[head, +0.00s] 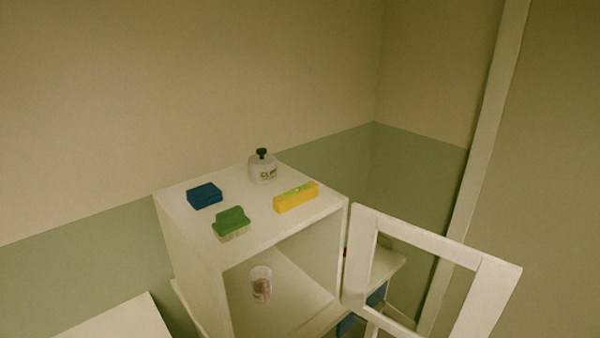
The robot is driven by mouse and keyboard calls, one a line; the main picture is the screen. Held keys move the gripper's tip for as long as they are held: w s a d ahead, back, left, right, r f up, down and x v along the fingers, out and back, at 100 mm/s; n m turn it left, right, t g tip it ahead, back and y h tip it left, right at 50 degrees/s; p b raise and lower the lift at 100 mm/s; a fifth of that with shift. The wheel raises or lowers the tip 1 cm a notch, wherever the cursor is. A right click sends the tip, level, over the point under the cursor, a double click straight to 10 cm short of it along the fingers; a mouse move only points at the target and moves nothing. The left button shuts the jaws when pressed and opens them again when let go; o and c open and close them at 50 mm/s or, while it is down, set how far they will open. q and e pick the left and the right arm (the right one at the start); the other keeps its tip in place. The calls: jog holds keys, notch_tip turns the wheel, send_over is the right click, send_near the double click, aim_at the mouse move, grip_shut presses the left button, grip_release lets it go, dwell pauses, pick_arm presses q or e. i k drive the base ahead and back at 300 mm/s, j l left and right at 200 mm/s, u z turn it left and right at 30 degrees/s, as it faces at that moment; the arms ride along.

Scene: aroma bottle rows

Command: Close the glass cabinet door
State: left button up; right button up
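The white cabinet (193,253) stands below the middle of the head view, with its front open. Its glass door (434,247) has a white frame with a clear pane and is hinged on the cabinet's right side. The door stands wide open, swung out to the right and apart from the opening. The lower part of the door is cut off by the picture's bottom edge. Neither of my grippers shows in the head view.
On the cabinet top are a blue block (205,196), a green brush (231,224), a yellow box (296,197) and a bottle with a dark cap (262,168). A small labelled jar (261,284) stands inside. A white surface (118,320) is at lower left.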

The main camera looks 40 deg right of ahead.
aim_at(495, 279)
jog(key=l, duration=1.7)
jog(key=l+u, duration=0.15)
jog(key=l, duration=0.3)
jog(key=l+u, duration=0.2)
jog(key=l, duration=0.25)
jog(key=k+l+u, duration=0.15)
jog(key=l, duration=0.25)
jog(key=l+u, duration=0.15)
jog(key=l, duration=0.3)
jog(key=k+l+u, duration=0.2)
jog(key=l, duration=0.2)
jog(key=u, duration=0.3)
